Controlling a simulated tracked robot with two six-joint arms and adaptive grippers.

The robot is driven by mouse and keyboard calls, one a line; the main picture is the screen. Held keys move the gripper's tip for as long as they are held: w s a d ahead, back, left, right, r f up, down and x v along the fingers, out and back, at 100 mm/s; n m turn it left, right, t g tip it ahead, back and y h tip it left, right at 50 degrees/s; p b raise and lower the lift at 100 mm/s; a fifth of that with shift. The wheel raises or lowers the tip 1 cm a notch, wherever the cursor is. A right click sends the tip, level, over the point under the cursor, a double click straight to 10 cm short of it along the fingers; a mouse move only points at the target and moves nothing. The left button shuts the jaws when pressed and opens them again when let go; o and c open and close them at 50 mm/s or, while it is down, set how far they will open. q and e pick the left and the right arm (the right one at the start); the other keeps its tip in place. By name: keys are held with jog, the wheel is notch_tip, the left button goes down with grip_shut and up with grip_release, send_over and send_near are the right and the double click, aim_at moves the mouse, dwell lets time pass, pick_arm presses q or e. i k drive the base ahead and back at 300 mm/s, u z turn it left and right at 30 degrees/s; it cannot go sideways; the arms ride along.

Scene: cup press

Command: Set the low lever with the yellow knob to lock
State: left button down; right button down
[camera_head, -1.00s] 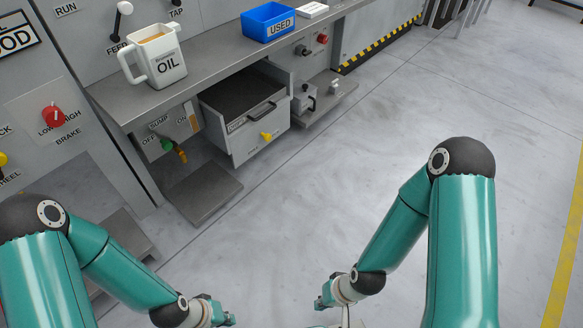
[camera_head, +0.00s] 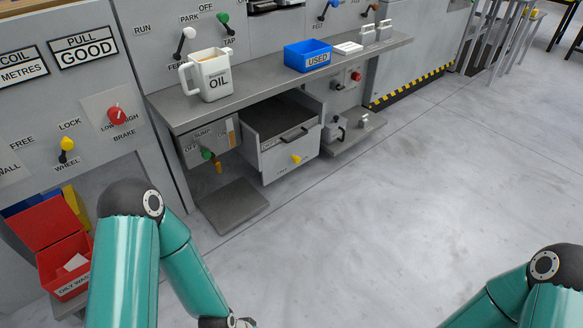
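A lever with a yellow knob (camera_head: 67,144) stands on the grey wall panel at the left in the head view, above the word WHEEL. The words FREE and LOCK are to its left and above it. Its knob is up, but I cannot tell for sure which mark it is set at. A second yellow knob (camera_head: 296,159) sits low on the front of the grey drawer; its small label is unreadable. My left arm reaches down to the bottom edge, below and right of the WHEEL lever, with its gripper cut off. My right gripper is out of view.
A red BRAKE knob (camera_head: 117,116) is right of the WHEEL lever. A white OIL jug (camera_head: 209,75) and a blue USED tray (camera_head: 308,55) stand on the shelf. The drawer (camera_head: 290,150) sticks out. The floor at right is clear.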

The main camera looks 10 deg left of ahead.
aim_at(296, 159)
jog(key=u, duration=0.05)
jog(key=i, duration=1.25)
jog(key=z, duration=0.05)
